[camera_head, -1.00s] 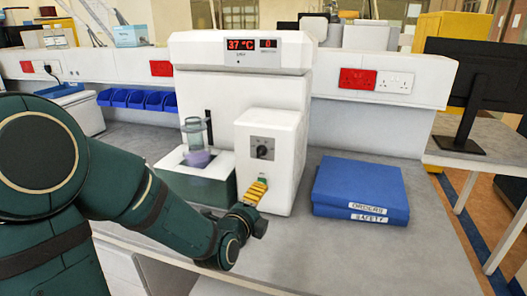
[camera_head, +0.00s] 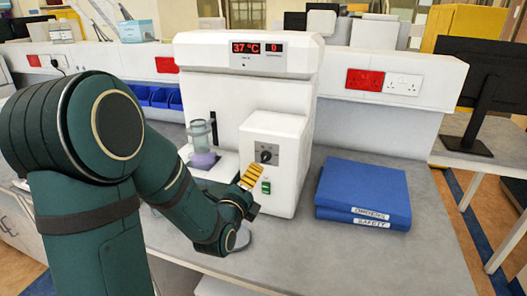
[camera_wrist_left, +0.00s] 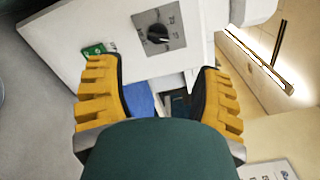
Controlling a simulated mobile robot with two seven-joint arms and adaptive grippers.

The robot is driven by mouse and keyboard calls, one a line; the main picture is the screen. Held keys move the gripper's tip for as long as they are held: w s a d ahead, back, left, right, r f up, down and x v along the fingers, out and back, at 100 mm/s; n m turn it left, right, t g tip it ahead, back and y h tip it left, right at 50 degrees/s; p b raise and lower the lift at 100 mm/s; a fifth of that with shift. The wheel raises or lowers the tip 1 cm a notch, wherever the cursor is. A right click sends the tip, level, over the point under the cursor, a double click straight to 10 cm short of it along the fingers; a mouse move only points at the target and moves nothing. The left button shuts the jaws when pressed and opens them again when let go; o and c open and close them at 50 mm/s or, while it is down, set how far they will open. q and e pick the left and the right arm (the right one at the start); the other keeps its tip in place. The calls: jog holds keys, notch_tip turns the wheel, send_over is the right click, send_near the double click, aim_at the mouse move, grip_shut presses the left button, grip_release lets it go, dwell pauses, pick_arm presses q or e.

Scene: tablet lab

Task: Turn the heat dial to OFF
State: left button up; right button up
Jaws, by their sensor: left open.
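The heat dial (camera_head: 265,156) is a black knob on a grey square plate on the front of the white machine (camera_head: 290,130). In the left wrist view the dial (camera_wrist_left: 158,34) shows clearly above the gap between the fingers, with unreadable marks around it. My left gripper (camera_head: 251,174) has yellow ribbed fingers and is just below and left of the dial. In the wrist view the gripper (camera_wrist_left: 156,66) is open, fingers wide apart, with nothing between them and no visible contact with the dial. My right gripper is not in view.
The machine's display (camera_head: 258,48) reads 37 °C and 0. Blue folders (camera_head: 362,190) lie to the right. The bench front (camera_head: 340,260) is clear.

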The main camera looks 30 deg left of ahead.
aim_at(263, 159)
pick_arm(q)
jog(key=p+x, duration=0.1)
jog(key=x, duration=1)
jog(key=shift+w+f, duration=0.1)
jog(key=shift+w, duration=0.2)
grip_shut()
